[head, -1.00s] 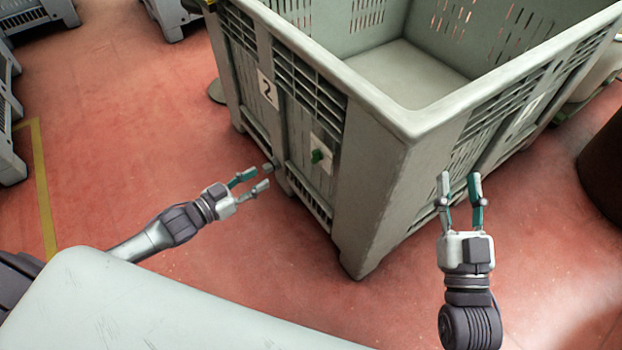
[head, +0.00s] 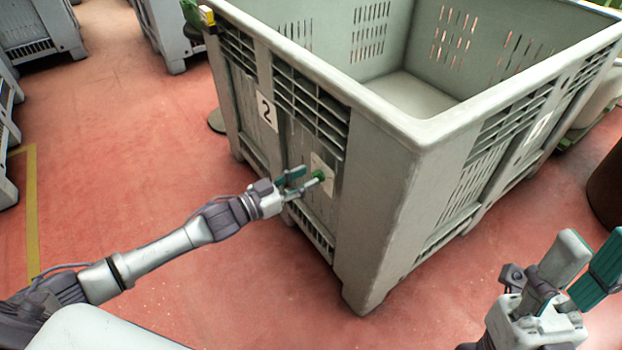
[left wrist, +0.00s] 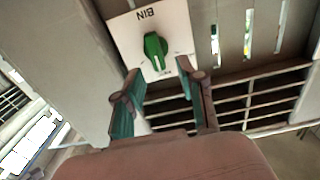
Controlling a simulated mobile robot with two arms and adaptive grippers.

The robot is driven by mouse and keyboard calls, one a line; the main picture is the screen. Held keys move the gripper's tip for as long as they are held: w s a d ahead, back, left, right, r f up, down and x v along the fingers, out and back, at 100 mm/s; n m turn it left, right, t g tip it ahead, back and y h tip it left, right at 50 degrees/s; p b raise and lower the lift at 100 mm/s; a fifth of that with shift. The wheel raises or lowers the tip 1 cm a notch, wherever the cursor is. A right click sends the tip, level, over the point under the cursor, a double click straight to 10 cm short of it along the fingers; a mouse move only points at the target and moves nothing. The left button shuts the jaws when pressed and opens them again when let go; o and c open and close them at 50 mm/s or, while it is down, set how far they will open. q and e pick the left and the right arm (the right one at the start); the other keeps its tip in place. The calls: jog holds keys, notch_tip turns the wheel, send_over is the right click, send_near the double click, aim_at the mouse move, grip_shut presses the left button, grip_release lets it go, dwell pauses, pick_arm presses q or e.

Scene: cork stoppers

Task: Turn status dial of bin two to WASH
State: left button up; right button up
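Bin two (head: 370,190) is a large grey-green slatted bin with a white "2" label (head: 266,112) on its left face. The status dial (head: 319,175) is a green knob on a white plate on that face. In the left wrist view the dial (left wrist: 155,46) stands ahead of the fingers, its plate (left wrist: 126,30) reading "BIN" upside down. My left gripper (head: 306,179) is open at the dial, one finger to each side of its line; in the left wrist view its fingertips (left wrist: 158,73) seem just short of the knob. My right gripper (head: 588,250) is open and empty at the lower right.
Other grey bins (head: 40,30) stand at the far left. A dark brown round container (head: 606,190) is at the right edge. The red floor (head: 120,150) with a yellow line (head: 32,210) is clear on the left.

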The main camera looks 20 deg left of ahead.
pick_arm(q)
jog(key=shift+x, duration=1.2)
grip_shut()
